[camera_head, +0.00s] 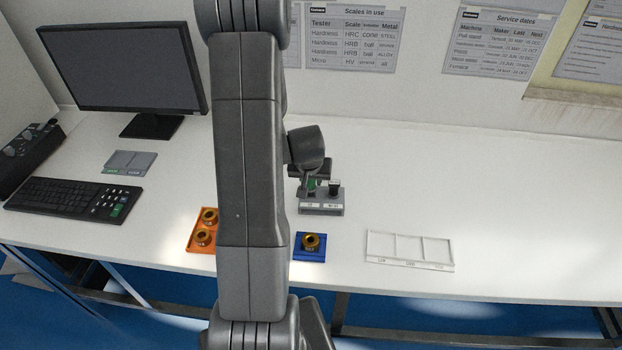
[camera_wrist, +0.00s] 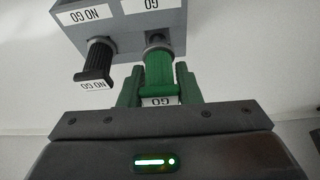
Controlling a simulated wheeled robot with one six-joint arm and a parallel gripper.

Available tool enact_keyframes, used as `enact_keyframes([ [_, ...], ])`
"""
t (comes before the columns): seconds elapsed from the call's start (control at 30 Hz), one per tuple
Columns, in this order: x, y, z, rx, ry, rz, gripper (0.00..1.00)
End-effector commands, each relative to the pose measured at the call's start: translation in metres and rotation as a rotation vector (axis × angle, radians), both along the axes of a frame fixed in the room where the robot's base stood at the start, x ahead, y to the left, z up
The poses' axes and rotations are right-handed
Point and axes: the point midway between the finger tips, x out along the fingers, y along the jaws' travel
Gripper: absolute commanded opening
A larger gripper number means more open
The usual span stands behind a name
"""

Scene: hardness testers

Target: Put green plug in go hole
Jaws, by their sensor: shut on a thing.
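The grey block (camera_head: 322,208) stands on the table with its GO and NO GO labels facing front; it also shows at the top of the wrist view (camera_wrist: 120,38). The green plug (camera_wrist: 158,72), with a GO label on its end, is between the fingers of my gripper (camera_wrist: 158,90), which is shut on it. The plug is lined up with the block's GO hole (camera_wrist: 155,38), its far end at the hole; I cannot tell how deep it sits. In the head view, the green plug (camera_head: 312,184) is partly hidden by my gripper (camera_head: 311,176).
A black NO GO plug (camera_wrist: 97,62) stands in the neighbouring hole. A blue tray (camera_head: 299,255) with a brass ring and an orange tray (camera_head: 194,243) with brass rings lie in front. A white three-part tray (camera_head: 410,262) lies right. Monitor (camera_head: 125,65) and keyboard (camera_head: 70,198) stand left.

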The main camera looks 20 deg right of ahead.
Motion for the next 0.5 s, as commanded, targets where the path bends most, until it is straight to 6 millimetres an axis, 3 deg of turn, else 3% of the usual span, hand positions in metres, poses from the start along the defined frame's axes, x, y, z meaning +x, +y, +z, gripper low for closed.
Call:
enact_keyframes([
  [0.5, 0.000, 0.000, -0.015, 0.000, -0.001, 0.000, 0.03],
])
